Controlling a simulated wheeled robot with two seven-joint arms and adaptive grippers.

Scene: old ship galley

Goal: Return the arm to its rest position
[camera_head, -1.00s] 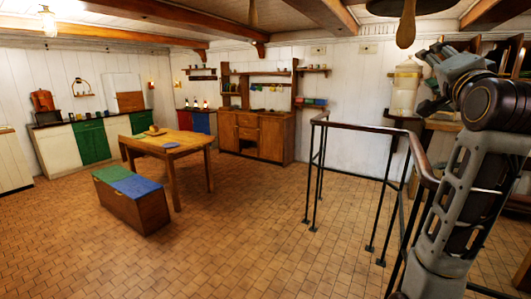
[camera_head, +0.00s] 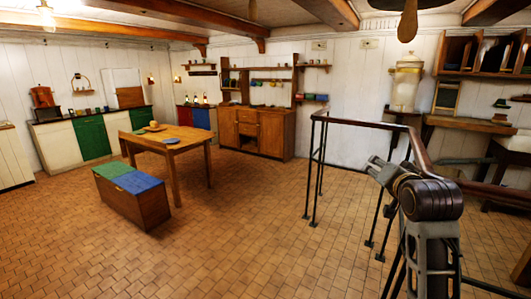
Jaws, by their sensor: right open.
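My right arm rises from the bottom right in the head view, with its dark joint in front of the railing. My right gripper (camera_head: 374,164) shows beyond that joint, small and pointing away to the left. It is open, with nothing seen between its fingers. It overlaps the railing in the picture; I cannot tell how far apart they are. My left arm and left gripper are not in view.
A black railing with a wooden handrail (camera_head: 365,122) stands right of centre, close to my right arm. A wooden table (camera_head: 185,143) and a chest with a green and blue top (camera_head: 140,205) stand left. Tiled floor (camera_head: 255,230) between is clear. Cabinets (camera_head: 268,136) line the back wall.

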